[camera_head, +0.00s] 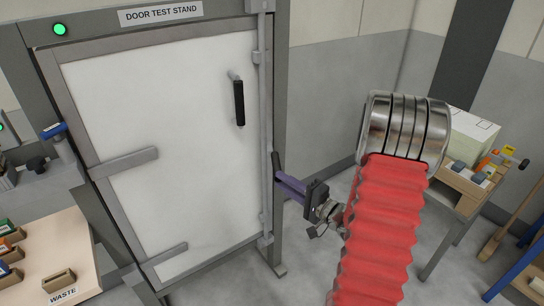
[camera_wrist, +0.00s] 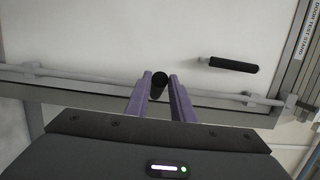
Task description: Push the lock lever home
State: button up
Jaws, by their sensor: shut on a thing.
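The lock lever (camera_head: 276,164) is a dark grip beside the upright grey lock rod (camera_head: 264,130), at the right edge of the white door panel (camera_head: 160,110). My gripper (camera_head: 278,180) reaches it from the right with purple fingers. In the wrist view the lever's black round end (camera_wrist: 159,82) sits between my two fingers (camera_wrist: 160,92), which are shut on it. The rod (camera_wrist: 85,78) runs across behind the fingers there. Where the lever joins the rod is hidden by the fingers.
A black door handle (camera_head: 239,103) stands out from the panel, left of the rod; it also shows in the wrist view (camera_wrist: 234,65). Grey brackets (camera_head: 125,162) cross the panel's left side. A bench with bins (camera_head: 60,278) is at lower left, a wooden cart (camera_head: 465,185) at right.

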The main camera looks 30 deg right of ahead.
jog(key=shift+w+a+f, duration=0.1)
jog(key=shift+w+a, duration=0.2)
jog(key=shift+a, duration=0.45)
jog(key=shift+w+a+f, duration=0.1)
jog(key=shift+w+a, duration=0.15)
jog(key=shift+a, duration=0.45)
jog(key=shift+w+a+f, duration=0.1)
jog(key=shift+w+a, duration=0.2)
jog(key=shift+a, duration=0.45)
jog(key=shift+w+a, duration=0.1)
jog(key=shift+a, duration=0.05)
jog(key=shift+w+a, duration=1.35)
jog(key=shift+a, duration=0.25)
jog(key=shift+w+a, duration=0.7)
jog(key=shift+w, duration=0.25)
jog(key=shift+w+a, duration=0.6)
jog(key=shift+w, duration=0.25)
jog(key=shift+w+a, duration=0.1)
jog(key=shift+w, duration=0.05)
